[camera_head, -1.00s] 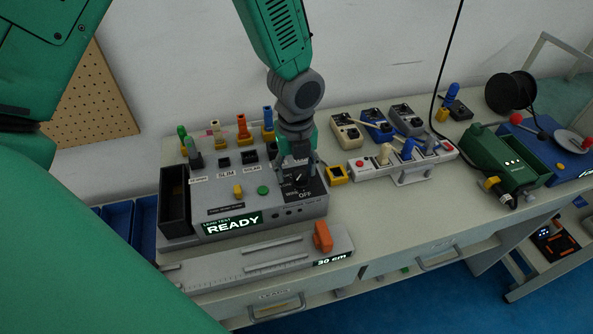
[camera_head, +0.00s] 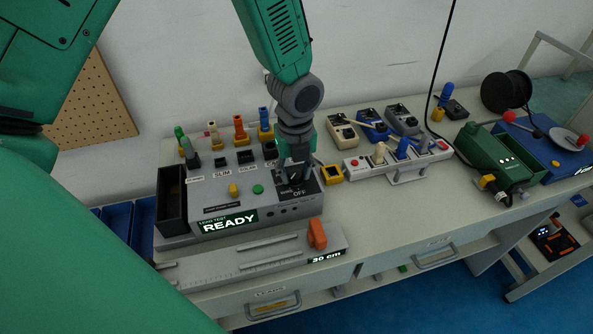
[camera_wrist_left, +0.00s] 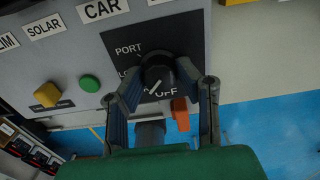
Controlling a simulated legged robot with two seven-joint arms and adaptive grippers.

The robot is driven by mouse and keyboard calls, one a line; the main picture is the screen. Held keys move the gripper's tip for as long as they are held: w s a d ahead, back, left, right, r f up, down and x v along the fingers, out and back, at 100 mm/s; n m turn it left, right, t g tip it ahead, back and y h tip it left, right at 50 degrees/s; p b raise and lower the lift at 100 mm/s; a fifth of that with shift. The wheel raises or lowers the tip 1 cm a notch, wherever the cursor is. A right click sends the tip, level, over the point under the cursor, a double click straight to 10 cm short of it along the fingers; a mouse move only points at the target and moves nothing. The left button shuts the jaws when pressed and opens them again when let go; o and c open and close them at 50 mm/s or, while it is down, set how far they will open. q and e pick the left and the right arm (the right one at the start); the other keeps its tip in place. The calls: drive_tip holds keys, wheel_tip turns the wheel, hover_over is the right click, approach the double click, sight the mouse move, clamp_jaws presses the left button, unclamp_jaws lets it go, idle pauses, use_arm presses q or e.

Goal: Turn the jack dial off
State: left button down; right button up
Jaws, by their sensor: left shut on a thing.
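The jack dial (camera_wrist_left: 158,80) is a round black knob with a white pointer line, on a black plate marked PORT and OFF, in the left wrist view. Its line slants, with one end toward the lower left and the other toward the upper right. The plate sits at the right front of the grey lead test box (camera_head: 215,190), whose screen reads READY. My left gripper (camera_wrist_left: 160,90) reaches down over the dial, its two fingers on either side of it and shut on it. In the head view the left gripper (camera_head: 294,172) hides most of the dial. My right gripper is not seen.
Coloured plugs (camera_head: 239,128) stand at the back of the box. A ruler fixture with an orange stop (camera_head: 317,234) lies in front. A white strip with plugs (camera_head: 402,160) and a green device (camera_head: 497,158) stand to the right.

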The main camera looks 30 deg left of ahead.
use_arm(q)
drive_tip(key=shift+w, duration=0.1)
drive_tip(key=shift+r+n+p, duration=0.1)
drive_tip(key=shift+n+p, duration=1.45)
drive_tip(key=shift+n, duration=0.35)
drive_tip(key=shift+n+p, duration=1.1)
drive_tip(key=shift+n, duration=1.4)
drive_tip(key=c, duration=1.2)
unclamp_jaws()
drive_tip(key=shift+w, duration=0.1)
